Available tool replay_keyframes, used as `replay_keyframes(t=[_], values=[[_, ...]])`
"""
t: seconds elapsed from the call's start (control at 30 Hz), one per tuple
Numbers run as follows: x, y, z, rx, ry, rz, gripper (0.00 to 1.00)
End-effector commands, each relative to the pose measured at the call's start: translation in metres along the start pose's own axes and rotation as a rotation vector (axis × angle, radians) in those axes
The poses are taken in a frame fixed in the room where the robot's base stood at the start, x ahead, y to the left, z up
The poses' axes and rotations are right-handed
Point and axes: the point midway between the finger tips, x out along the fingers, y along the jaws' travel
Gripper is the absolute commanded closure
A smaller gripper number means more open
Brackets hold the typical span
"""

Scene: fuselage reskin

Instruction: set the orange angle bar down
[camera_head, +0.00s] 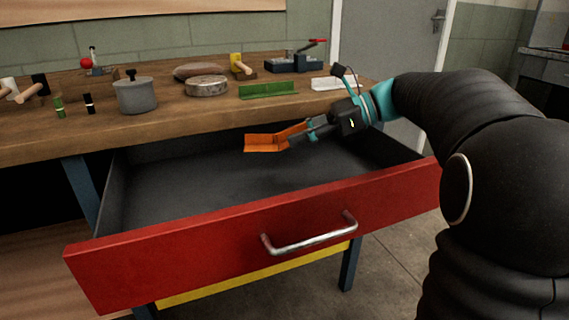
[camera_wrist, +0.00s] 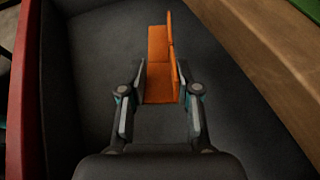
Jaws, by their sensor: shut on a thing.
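The orange angle bar (camera_head: 266,142) is a short L-shaped piece. My gripper (camera_head: 309,130) is shut on its right end in the head view. The bar is held over the open drawer (camera_head: 180,229), whose front is red and whose inside is dark grey. In the wrist view the bar (camera_wrist: 158,62) stands out beyond the fingertips of my gripper (camera_wrist: 161,90), with the dark drawer floor (camera_wrist: 100,60) below it. The bar appears to be above the drawer floor, though the exact gap is hard to tell.
The wooden workbench (camera_head: 190,122) behind the drawer holds a green angle bar (camera_head: 266,90), a grey pot (camera_head: 135,96), a round tin (camera_head: 206,87), a white block (camera_head: 333,83) and a dark vise (camera_head: 293,64). The drawer has a metal handle (camera_head: 312,238). Its floor looks empty.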

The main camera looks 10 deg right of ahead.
Motion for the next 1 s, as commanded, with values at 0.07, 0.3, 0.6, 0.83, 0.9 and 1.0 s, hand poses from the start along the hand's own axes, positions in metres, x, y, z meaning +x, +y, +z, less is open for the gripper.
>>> replay_keyframes(t=[0.07,0.3,0.6,0.83,0.9,1.0], values=[[0.007,0.0,-0.02,0.004,0.0,-0.002,1.0],[0.023,-0.001,-0.059,0.003,0.0,-0.002,1.0],[0.039,-0.026,-0.068,0.0,0.0,-0.001,1.0],[0.045,-0.042,-0.065,0.0,0.0,-0.002,1.0],[0.046,-0.046,-0.065,0.0,0.0,-0.002,1.0],[0.05,-0.055,-0.064,0.0,0.0,-0.002,1.0]])
